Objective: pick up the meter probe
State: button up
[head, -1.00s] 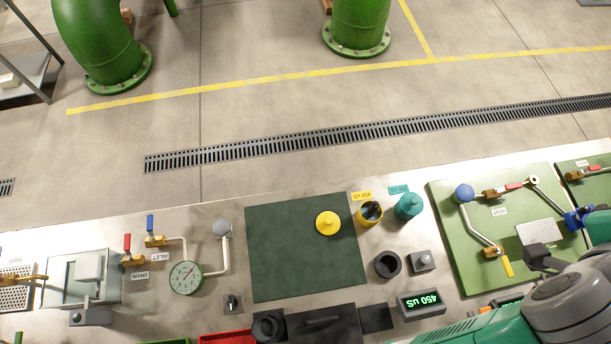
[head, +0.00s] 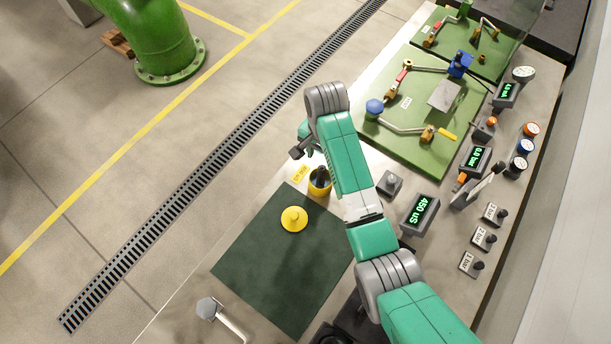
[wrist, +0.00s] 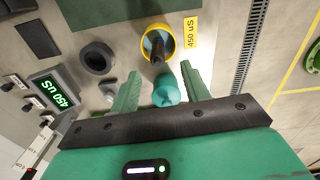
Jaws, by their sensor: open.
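A dark, rod-like piece, which looks like the meter probe (wrist: 157,48), stands in a yellow cup (wrist: 169,38) in the wrist view. The cup also shows in the head view (head: 319,188), beside my arm. My gripper (wrist: 160,72) is open and empty, with its green fingers spread to either side of a teal bottle-like piece (wrist: 166,93). The yellow cup lies just past the fingertips. In the head view my gripper (head: 301,150) is partly hidden by my wrist, and the teal piece cannot be made out.
A meter reading 450 uS (head: 418,213) and a small grey block (head: 389,184) stand right of my arm. A yellow knobbed disc (head: 294,219) lies on a dark green mat (head: 265,262). A green valve board (head: 425,110) lies beyond. A dark round holder (wrist: 97,57) is near the cup.

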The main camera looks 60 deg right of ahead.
aim_at(322, 167)
jog(key=f, duration=0.7)
jog(key=shift+s+d, duration=0.1)
jog(key=shift+s, duration=0.15)
grip_shut()
